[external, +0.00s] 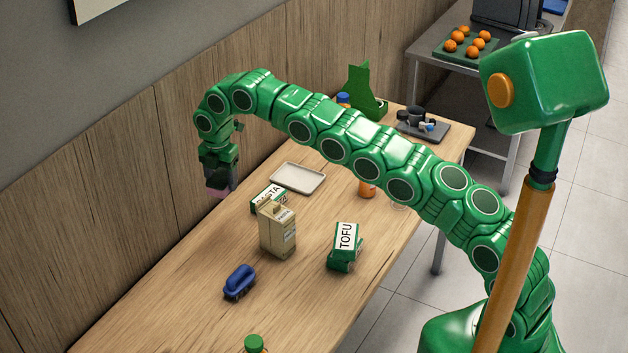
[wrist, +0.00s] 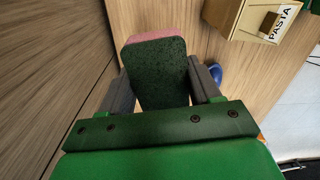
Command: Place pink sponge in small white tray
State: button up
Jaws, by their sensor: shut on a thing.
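My gripper (external: 219,176) is shut on the pink sponge (external: 216,191) and holds it above the far left side of the table. In the wrist view the sponge (wrist: 158,75) sits between my two fingers, with a dark green speckled face and a pink edge. The small white tray (external: 298,178) lies on the table to the right of my gripper in the external view. It looks empty. The tray does not show in the wrist view.
A wooden wall (external: 130,190) runs along the table's left side.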

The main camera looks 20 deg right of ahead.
jog(key=shift+r, duration=1.1)
jog(key=shift+w+d+f, duration=0.1)
jog(key=shift+w+d, duration=0.2)
jog(key=shift+d, duration=0.35)
jog(key=shift+w+d, duration=0.3)
jog(key=shift+d, duration=0.2)
jog(key=shift+w+d, duration=0.25)
jog(key=shift+d, duration=0.2)
jog(key=w+d+m, duration=0.2)
jog(key=d, duration=2.5)
jog(key=shift+w+a+f, duration=0.75)
jog(key=shift+w+f, duration=1.4)
jog(key=shift+f, duration=0.25)
jog(key=shift+w+a+f, duration=0.8)
jog(key=shift+w+f, duration=1.3)
jog(key=shift+f, duration=0.25)
jog(key=shift+w+a+f, duration=0.75)
jog(key=shift+w+f, duration=1.4)
jog(key=shift+f, duration=0.25)
